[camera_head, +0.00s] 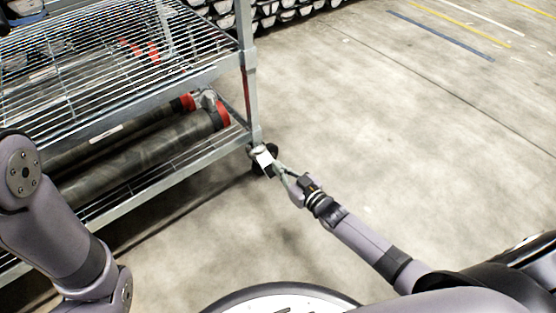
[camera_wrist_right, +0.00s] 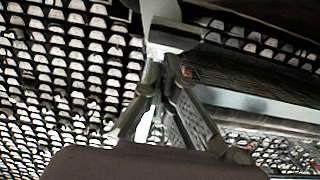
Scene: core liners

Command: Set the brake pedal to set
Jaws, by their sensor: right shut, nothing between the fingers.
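The brake pedal (camera_head: 264,157) shows as a small pale plate on the dark caster (camera_head: 263,170) at the foot of the rack's near right post. My right gripper (camera_head: 278,169) is shut and empty, its tips right at the pedal from the lower right. In the right wrist view the closed fingers (camera_wrist_right: 162,60) meet just below a grey plate (camera_wrist_right: 172,38), which looks like the pedal. I cannot tell whether they touch it or which setting it is in. My left arm shows at the left edge of the head view, but its gripper is out of frame.
The wire rack (camera_head: 190,169) on the left holds dark core liners (camera_head: 150,151) with red ends on its lower shelf. Its post (camera_head: 250,100) rises just above the caster. The concrete floor (camera_head: 400,130) to the right is clear. More stacked liners (camera_head: 290,12) stand behind.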

